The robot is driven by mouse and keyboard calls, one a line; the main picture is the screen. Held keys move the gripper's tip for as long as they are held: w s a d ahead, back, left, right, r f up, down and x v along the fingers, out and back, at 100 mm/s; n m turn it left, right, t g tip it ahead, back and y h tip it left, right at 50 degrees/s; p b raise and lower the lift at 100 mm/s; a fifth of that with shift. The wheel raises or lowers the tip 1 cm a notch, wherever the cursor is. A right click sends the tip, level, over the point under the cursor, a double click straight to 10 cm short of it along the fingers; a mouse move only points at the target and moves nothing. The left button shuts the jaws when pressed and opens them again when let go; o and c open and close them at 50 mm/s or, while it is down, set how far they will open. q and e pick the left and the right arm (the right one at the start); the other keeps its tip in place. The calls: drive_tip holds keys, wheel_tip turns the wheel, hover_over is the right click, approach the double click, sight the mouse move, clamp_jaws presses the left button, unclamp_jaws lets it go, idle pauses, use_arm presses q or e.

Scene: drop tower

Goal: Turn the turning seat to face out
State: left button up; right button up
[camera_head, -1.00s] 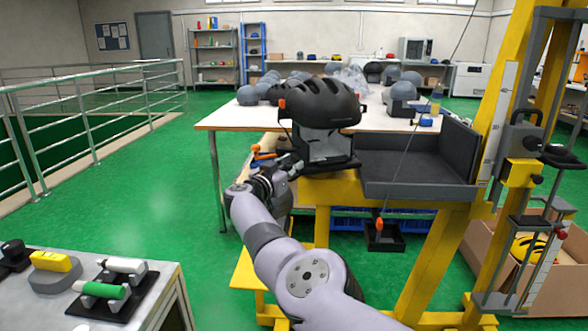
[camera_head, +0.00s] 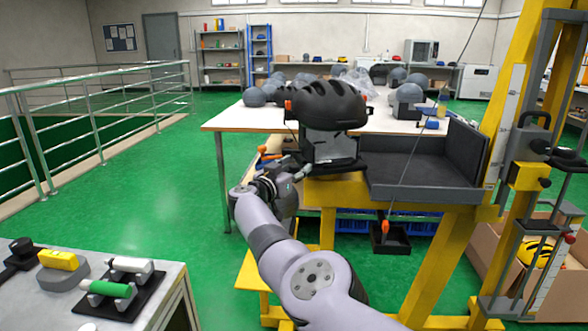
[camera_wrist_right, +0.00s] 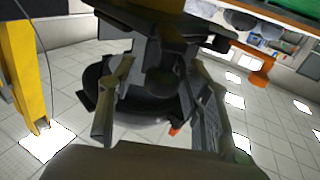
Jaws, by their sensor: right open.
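The turning seat (camera_head: 330,148) is a grey block on a black base, on the yellow frame left of the grey tray. A black helmet (camera_head: 328,103) with an orange piece at its left sits on it. My right gripper (camera_head: 291,174) is at the seat's near left side, partly hidden by its own wrist. In the right wrist view my right gripper (camera_wrist_right: 157,138) has its fingers apart, with the dark seat (camera_wrist_right: 163,48) and helmet (camera_wrist_right: 150,107) beyond and between them. I cannot tell whether a finger touches the seat. My left gripper is out of view.
The grey tray (camera_head: 425,192) stands right of the seat, with a cord in front holding an orange piece (camera_head: 385,227). The yellow tower (camera_head: 515,75) rises at right. A white table (camera_head: 225,122) with several headforms is behind. A grey bench (camera_head: 165,300) is at lower left.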

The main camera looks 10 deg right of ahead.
wheel_tip(320, 180, up, 10)
drive_tip(key=shift+f, duration=0.1)
idle(0.4)
drive_tip(key=shift+c, duration=0.2)
